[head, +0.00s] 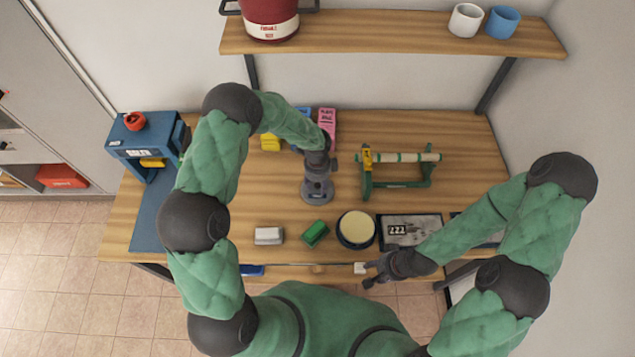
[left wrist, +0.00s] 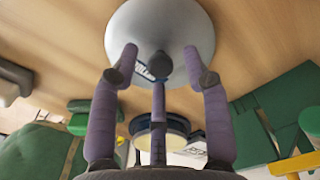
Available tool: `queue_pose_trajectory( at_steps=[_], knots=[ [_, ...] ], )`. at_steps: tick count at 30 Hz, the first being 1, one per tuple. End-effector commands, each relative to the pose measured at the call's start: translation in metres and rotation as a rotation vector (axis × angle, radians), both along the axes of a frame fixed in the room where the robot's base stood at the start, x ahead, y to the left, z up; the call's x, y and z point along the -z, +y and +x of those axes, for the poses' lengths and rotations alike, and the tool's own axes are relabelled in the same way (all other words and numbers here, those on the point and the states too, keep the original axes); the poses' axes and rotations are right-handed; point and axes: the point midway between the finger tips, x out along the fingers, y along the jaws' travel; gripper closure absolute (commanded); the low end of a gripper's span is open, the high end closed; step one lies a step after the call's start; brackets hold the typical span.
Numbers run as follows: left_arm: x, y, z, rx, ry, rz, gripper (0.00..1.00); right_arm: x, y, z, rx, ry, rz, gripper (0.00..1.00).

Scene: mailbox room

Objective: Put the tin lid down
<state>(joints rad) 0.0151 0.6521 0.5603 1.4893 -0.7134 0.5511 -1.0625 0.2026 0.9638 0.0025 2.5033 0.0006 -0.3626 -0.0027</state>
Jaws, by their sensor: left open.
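The grey round tin lid (left wrist: 160,18) lies at the top of the left wrist view, against the wooden table. My left gripper (left wrist: 160,62) is open, its fingers spread at the lid's near side. In the head view my left gripper (head: 317,180) points down at the table's middle, with a grey part of the lid (head: 318,199) under it. Whether the fingers touch the lid, or it rests flat, I cannot tell. The dark round tin with a cream top (head: 356,229) stands nearer the front. My right gripper (head: 382,268) is at the front edge; its fingers are unclear.
A green stand with a roller (head: 398,170) is to the right of the left gripper. A green block (head: 315,233), a grey block (head: 268,236) and a black tray (head: 410,230) line the front. Pink and yellow boxes (head: 327,122) stand behind. A blue machine (head: 145,140) is at left.

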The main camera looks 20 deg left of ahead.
Motion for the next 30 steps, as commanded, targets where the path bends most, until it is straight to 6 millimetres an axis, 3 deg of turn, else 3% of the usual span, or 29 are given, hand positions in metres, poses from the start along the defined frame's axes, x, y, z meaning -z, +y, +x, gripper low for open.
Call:
queue_pose_trajectory(
  at_steps=[16, 22, 30],
  knots=[
    [-0.100, 0.000, 0.001, -0.001, -0.004, 0.000, 0.53, -0.005, 0.000, 0.000, 0.000, 0.000, 0.000, 0.60],
    [-0.117, 0.000, 0.001, 0.000, -0.002, 0.000, 0.53, -0.005, 0.000, 0.000, 0.000, 0.000, 0.000, 0.60],
    [-0.120, 0.000, 0.000, 0.000, -0.001, 0.000, 0.53, -0.005, 0.000, 0.000, 0.000, 0.000, 0.000, 0.60]
  ],
)
